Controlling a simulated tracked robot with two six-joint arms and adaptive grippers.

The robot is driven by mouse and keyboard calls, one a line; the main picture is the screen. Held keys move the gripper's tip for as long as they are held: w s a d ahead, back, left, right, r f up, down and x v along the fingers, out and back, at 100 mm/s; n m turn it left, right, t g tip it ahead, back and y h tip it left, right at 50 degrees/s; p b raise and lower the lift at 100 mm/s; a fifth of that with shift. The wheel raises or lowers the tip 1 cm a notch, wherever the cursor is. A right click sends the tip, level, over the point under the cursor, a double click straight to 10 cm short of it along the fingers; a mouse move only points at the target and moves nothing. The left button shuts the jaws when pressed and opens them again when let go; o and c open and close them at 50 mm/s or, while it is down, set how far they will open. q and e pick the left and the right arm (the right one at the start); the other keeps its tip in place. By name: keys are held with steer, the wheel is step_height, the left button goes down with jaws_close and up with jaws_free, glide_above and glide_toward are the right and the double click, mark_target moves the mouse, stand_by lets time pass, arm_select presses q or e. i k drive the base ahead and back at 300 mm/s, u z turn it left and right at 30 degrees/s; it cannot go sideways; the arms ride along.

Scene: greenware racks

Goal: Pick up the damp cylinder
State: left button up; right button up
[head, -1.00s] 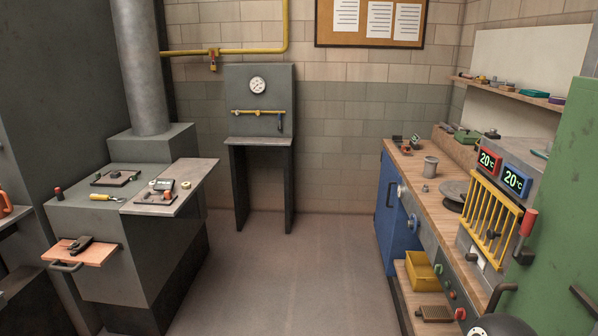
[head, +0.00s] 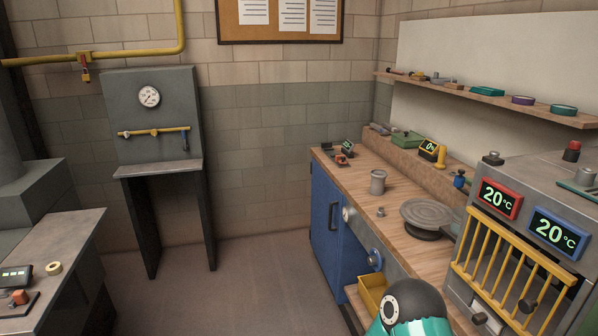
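A small grey cylinder (head: 378,182) with a wider rim stands upright on the wooden bench (head: 352,199) at the right, near its front edge. It looks like the damp cylinder, but I cannot tell dampness from here. A much smaller grey piece (head: 380,212) sits on the bench just in front of it. Neither of my grippers shows in the head view. A black and teal part of my own arm shows at the bottom edge, right of centre, well apart from the cylinder.
A round grey turntable (head: 430,213) stands right of the cylinder. Beyond it is a grey unit with a yellow grille (head: 500,262) and two 20°C displays. A yellow bin (head: 372,290) sits below the bench. The floor (head: 250,270) in the middle is clear.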

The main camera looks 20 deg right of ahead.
mark_target(379, 177)
steer(key=z, duration=0.15)
steer(key=i, duration=1.35)
steer(key=z, duration=0.7)
steer(key=i, duration=1.65)
steer(key=z, duration=0.35)
